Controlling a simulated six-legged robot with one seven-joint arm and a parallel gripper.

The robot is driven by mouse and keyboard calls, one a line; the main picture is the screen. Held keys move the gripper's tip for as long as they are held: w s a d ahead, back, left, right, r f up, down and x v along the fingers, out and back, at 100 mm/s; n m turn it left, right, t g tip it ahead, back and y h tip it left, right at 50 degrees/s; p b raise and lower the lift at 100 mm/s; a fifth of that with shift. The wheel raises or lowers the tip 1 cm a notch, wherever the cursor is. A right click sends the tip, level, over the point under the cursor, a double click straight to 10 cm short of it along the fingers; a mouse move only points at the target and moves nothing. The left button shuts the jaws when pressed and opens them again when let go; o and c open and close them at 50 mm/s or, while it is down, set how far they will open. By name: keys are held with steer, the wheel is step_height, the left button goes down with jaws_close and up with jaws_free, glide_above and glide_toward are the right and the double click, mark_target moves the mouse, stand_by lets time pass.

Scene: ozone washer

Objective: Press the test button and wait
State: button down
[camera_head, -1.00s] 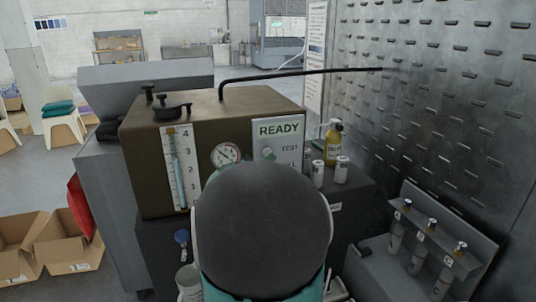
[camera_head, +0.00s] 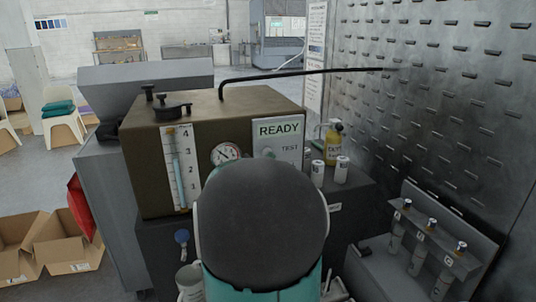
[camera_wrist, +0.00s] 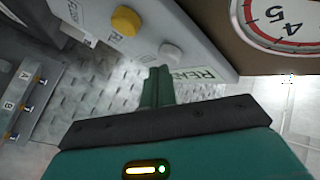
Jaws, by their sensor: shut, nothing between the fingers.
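The brown washer unit (camera_head: 150,160) carries a pale control panel (camera_head: 290,130) with a READY display (camera_head: 279,129). Beside the TEST label is a small light grey test button (camera_head: 267,152). In the wrist view, the test button (camera_wrist: 171,52) sits near the READY display (camera_wrist: 198,75), with a yellow button (camera_wrist: 126,21) farther along the panel. My gripper (camera_wrist: 157,73) is shut and empty. Its tips appear just short of the grey button in the picture; contact cannot be told. In the head view my dark, rounded arm link hides the gripper and lower panel.
A round gauge (camera_head: 226,155) and tall scale (camera_head: 180,168) are left of the panel. White canisters (camera_head: 342,170) and a yellow bottle (camera_head: 334,145) stand to the right. A grey rack of labelled tubes (camera_head: 430,235) is at lower right. A perforated metal wall (camera_head: 430,90) bounds the right.

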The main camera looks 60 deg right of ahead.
steer(key=shift+w+d, duration=0.3)
stand_by(0.5)
steer(key=shift+s+a, duration=0.6)
steer(key=shift+a, duration=0.05)
stand_by(0.3)
steer(key=s+a, duration=0.3)
steer(key=shift+s+a, duration=0.25)
steer(key=shift+s, duration=0.05)
stand_by(1.0)
